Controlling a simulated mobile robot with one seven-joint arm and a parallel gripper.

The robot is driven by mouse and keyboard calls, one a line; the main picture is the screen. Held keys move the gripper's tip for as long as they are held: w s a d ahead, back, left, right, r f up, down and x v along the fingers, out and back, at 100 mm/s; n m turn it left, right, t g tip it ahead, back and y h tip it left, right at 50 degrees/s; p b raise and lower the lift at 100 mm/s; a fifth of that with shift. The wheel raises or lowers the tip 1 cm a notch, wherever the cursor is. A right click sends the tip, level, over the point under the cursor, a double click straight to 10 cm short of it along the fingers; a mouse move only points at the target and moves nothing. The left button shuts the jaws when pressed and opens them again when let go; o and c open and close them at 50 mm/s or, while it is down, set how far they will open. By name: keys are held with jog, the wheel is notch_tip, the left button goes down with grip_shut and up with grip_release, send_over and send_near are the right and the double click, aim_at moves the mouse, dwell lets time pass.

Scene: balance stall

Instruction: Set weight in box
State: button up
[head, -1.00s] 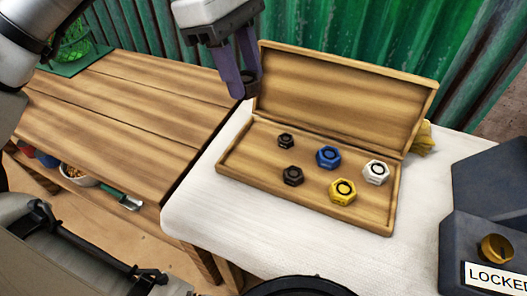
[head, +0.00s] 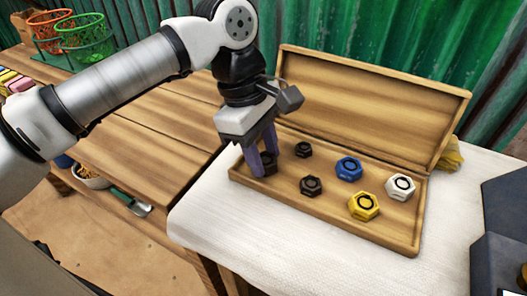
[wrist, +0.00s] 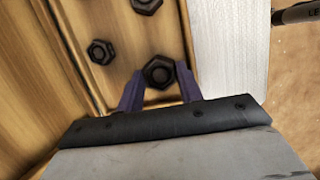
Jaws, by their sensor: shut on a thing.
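My gripper (head: 264,157) is shut on a dark hexagonal weight (head: 267,168), at the left end of the open wooden box (head: 290,211). In the wrist view the held weight (wrist: 159,72) sits between the two purple fingers, over the box floor. I cannot tell whether it touches the floor. In the box lie two other dark weights, one at the back (head: 303,149) and one in front (head: 311,186), a blue weight (head: 349,168), a yellow weight (head: 364,206) and a white weight (head: 400,187).
The box's raised lid (head: 370,105) stands along the back. The box rests on a white cloth (head: 215,218). A wooden table (head: 130,130) is to the left.

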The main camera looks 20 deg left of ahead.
jog(key=shift+f, duration=0.1)
jog(key=o, duration=0.8)
jog(key=p+v, duration=0.2)
jog(key=v, duration=1)
jog(key=shift+r+p, duration=0.2)
jog(key=shift+p, duration=0.2)
